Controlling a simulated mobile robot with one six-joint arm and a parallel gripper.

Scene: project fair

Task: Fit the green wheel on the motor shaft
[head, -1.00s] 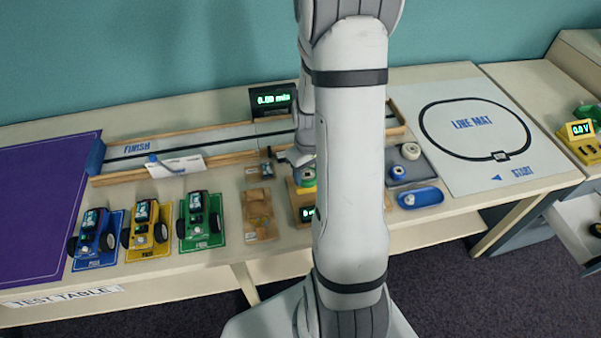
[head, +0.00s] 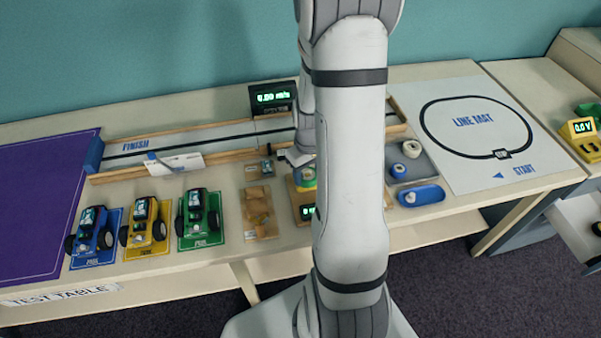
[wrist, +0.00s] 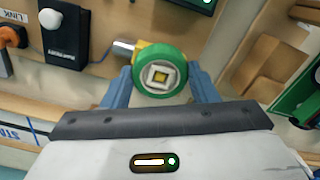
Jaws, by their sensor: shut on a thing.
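The green wheel (wrist: 160,75) has a pale square hub with a yellow centre. It sits between the two blue fingers of my gripper (wrist: 159,72), which is shut on it. A yellow motor (wrist: 147,51) with a silver can (wrist: 124,48) shows just behind the wheel, at its upper left. The wheel covers the shaft, so I cannot tell whether the two are joined. In the head view my gripper (head: 298,160) is over the small wooden stand (head: 299,203), partly hidden by my arm. A green edge of the wheel (head: 308,184) shows there.
Blue, yellow and green cars (head: 200,213) stand on mats to the left. A cardboard tray (head: 259,212) lies just left of the stand. A wooden-railed track (head: 190,150) runs behind. A grey tray with tape rolls (head: 410,165) and a blue dish (head: 422,195) are right.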

